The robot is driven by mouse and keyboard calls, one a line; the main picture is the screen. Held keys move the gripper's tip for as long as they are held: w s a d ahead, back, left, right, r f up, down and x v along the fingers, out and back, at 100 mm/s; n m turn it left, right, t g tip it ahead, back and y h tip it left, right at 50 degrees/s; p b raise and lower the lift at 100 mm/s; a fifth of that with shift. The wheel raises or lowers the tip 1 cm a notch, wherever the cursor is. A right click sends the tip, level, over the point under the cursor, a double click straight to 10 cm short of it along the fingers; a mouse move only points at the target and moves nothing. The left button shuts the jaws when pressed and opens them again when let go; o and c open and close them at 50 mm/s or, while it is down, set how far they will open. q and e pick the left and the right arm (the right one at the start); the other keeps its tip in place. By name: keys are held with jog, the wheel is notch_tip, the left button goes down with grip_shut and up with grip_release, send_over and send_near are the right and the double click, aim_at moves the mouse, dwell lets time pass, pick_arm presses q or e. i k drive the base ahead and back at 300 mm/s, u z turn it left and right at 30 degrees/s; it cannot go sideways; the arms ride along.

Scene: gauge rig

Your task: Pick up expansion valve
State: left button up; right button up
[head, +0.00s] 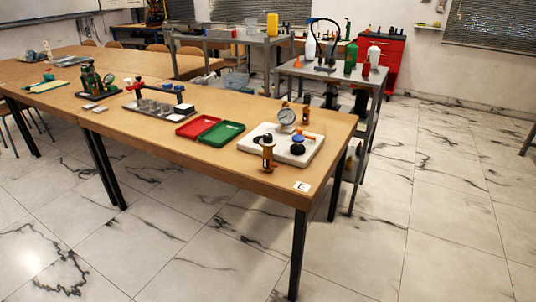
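A white board (263,146) with a round pressure gauge (287,116), a blue-topped knob (298,144) and small orange-brown fittings sits near the right end of the wooden table. A brown, brass-coloured upright fitting (268,153) with a dark base stands at the board's front edge; it looks like the expansion valve, but it is too small to be sure. Another small brown fitting (306,115) is beside the gauge. Neither of my grippers is in view.
A red tray (193,126) and a green tray (220,134) lie left of the board. A grey side table (345,76) with bottles stands behind. The marble floor (440,190) is clear at right.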

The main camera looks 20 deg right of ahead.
aim_at(268, 165)
jog(key=u, duration=0.95)
jog(key=i, duration=2.35)
jog(key=z, duration=2.55)
